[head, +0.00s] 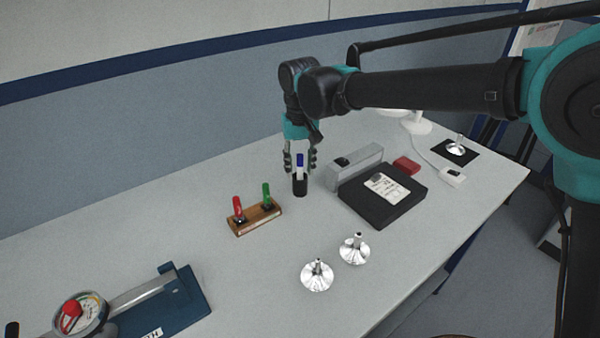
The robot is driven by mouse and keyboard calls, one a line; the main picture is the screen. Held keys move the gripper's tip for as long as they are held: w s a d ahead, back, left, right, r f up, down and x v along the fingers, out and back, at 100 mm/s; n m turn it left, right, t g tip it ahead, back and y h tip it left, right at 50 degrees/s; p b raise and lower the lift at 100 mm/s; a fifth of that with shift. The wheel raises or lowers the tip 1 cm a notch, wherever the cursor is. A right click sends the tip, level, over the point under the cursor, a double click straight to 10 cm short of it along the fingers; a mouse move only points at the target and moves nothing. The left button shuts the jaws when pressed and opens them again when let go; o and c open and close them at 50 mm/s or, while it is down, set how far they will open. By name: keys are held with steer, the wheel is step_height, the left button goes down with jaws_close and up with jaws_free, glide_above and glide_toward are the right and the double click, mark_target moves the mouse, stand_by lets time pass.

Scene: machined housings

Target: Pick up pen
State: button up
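A pen with a blue top and a pale body (299,161) stands upright between the fingers of my gripper (300,168), over a black cylinder (300,187). I cannot tell whether that cylinder is part of the pen or a separate cup. My gripper points straight down, with a finger on each side of the pen. Whether the fingers touch it is too small to tell. A red pen (238,205) and a green pen (266,193) stand in a wooden holder (242,230) to the lower left of the gripper.
A grey block (350,171) and a black case with a white label (370,207) lie right of my gripper, with a red box (406,165) behind. Shiny metal parts (317,276) stand in front. A dial gauge (80,313) is at lower left. The table's left middle is clear.

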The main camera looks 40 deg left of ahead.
steer(key=shift+c, duration=0.2)
jaws_close()
steer(key=shift+r, duration=0.15)
step_height(320, 180, up, 20)
stand_by(0.5)
